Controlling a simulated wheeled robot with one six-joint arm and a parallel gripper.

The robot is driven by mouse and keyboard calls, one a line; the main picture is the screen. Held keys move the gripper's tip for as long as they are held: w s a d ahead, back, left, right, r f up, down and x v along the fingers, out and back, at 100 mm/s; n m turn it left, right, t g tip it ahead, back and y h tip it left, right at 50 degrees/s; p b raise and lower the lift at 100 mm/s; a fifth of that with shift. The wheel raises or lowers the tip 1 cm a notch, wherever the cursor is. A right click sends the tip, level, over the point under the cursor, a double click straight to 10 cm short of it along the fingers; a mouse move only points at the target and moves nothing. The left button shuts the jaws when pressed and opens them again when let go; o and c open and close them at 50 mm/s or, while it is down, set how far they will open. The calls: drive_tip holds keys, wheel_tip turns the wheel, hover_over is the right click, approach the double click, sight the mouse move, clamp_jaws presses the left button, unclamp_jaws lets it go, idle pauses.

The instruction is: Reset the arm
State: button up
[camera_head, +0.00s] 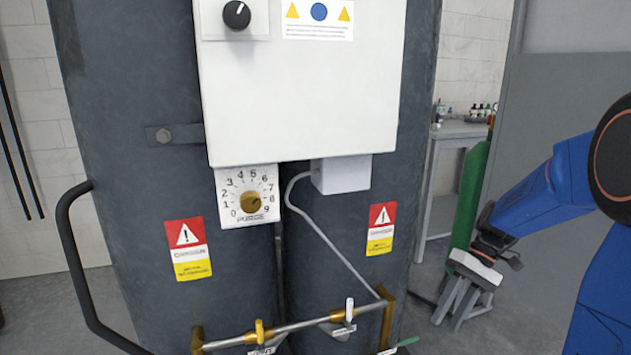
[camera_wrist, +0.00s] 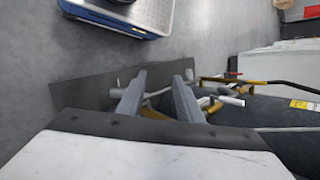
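My blue arm reaches in from the right edge in the head camera view. My gripper (camera_head: 464,305) hangs at its end, to the right of the ozone washer (camera_head: 130,130) and apart from it, with fingers pointing down. In the wrist view the two grey fingers of my gripper (camera_wrist: 158,98) are spread with a gap between them. The gripper is open, and I see nothing held between the fingers. The washer has two dark tanks, a white control box (camera_head: 300,100), a numbered dial (camera_head: 252,203) and a black knob (camera_head: 237,14).
Brass piping with small valve handles (camera_head: 260,331) runs low across the tanks. A black curved handle (camera_head: 75,250) sticks out at left. A green cylinder (camera_head: 468,200) and a table with bottles (camera_head: 460,127) stand behind my gripper. Some grey floor is clear.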

drive_tip(key=s+a+r+t+h, duration=0.1)
drive_tip(key=s+r+t+h, duration=0.2)
drive_tip(key=s, duration=0.6)
drive_tip(key=s+a+r+m+t+h, duration=0.1)
drive_tip(key=s+r+t+h, duration=0.2)
drive_tip(key=s+t, duration=0.3)
drive_tip(key=shift+s+r+t, duration=0.15)
drive_tip(key=shift+s+t, duration=0.15)
drive_tip(key=shift+s, duration=1.1)
drive_tip(key=shift+a, duration=0.15)
